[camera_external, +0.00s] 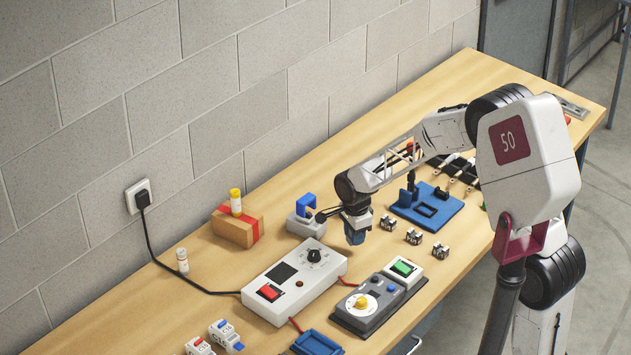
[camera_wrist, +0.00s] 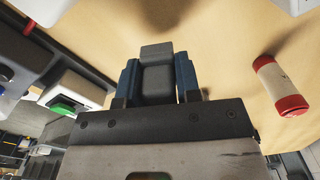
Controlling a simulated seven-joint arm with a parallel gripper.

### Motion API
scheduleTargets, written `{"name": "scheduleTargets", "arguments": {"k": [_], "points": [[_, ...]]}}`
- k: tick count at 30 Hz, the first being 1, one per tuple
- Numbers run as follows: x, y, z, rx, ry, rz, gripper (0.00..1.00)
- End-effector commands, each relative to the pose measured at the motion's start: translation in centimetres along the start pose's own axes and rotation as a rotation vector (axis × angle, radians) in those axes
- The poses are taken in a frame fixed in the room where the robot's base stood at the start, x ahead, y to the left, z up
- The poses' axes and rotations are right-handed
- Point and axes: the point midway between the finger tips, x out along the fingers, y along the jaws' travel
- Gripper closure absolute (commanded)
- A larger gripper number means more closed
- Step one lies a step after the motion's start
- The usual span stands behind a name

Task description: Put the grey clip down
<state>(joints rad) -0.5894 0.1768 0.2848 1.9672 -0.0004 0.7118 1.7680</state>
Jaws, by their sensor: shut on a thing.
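My gripper (camera_external: 355,234) is over the middle of the wooden table, pointing down, just right of the white box with the red button. In the wrist view its two blue fingers (camera_wrist: 158,82) are shut on the grey clip (camera_wrist: 157,68), which sits between them with its far end sticking out past the fingertips. In the external view the clip is hidden by the gripper. Bare tabletop shows beyond the clip in the wrist view; I cannot tell how high above it the clip is.
The white control box (camera_external: 291,284) and the dark unit with a yellow knob (camera_external: 361,303) stand in front. Several small metal parts (camera_external: 414,236) and a blue fixture (camera_external: 410,214) lie to the right. A red-ended white cylinder (camera_wrist: 279,84) is at right in the wrist view.

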Motion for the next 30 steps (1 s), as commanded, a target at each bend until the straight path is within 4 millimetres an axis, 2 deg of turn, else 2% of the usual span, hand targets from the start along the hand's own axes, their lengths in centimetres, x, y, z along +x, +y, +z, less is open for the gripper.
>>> {"name": "scheduleTargets", "arguments": {"k": [10, 21, 30], "points": [[0.2, 0.0, 0.0, 0.000, 0.000, 0.001, 0.92], [3.5, 0.0, 0.0, 0.000, 0.000, 0.000, 0.92], [3.8, 0.0, 0.0, 0.000, 0.000, 0.000, 0.92]]}}
